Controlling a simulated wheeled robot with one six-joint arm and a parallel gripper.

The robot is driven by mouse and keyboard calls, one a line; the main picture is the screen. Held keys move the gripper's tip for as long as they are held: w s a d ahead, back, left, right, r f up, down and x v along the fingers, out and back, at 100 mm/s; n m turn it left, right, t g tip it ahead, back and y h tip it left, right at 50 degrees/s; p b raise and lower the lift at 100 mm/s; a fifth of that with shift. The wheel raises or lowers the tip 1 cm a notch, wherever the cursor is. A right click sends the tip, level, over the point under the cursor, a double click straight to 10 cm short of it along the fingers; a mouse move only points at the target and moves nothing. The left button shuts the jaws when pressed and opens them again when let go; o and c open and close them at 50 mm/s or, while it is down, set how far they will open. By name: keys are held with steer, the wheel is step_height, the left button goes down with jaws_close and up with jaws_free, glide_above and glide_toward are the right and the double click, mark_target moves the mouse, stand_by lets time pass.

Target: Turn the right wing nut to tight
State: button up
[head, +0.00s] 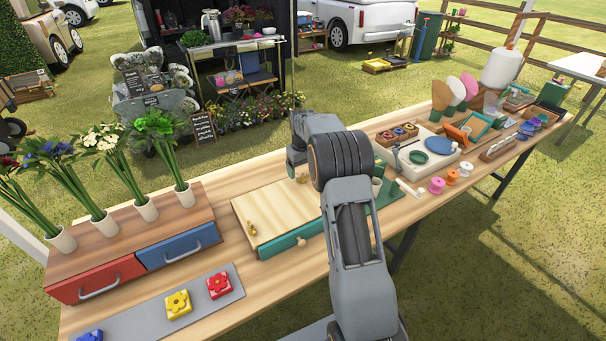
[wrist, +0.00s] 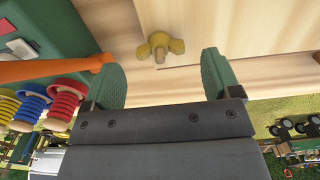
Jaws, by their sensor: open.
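A wooden press with a green base (head: 272,208) lies on the table, partly behind my arm. A brass wing nut (head: 252,229) shows near its left front edge. In the wrist view, a yellow-brown wing nut (wrist: 160,47) with two wings stands on the pale wooden board (wrist: 225,25). My gripper (wrist: 161,78) is open, with one green finger pad on each side of the view. The wing nut is beyond the fingertips, about midway between them, and nothing is between the pads.
An orange bar (wrist: 55,69) and several coloured spools (wrist: 65,95) lie left of my gripper in the wrist view. A red-and-blue drawer unit (head: 140,240) with flowers stands left of the press. A cream tray (head: 425,155) and loose spools (head: 437,185) lie to the right.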

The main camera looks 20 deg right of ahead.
mark_target(303, 178)
steer(key=shift+f, duration=1.4)
steer(key=shift+c, duration=0.2)
steer(key=c, duration=0.9)
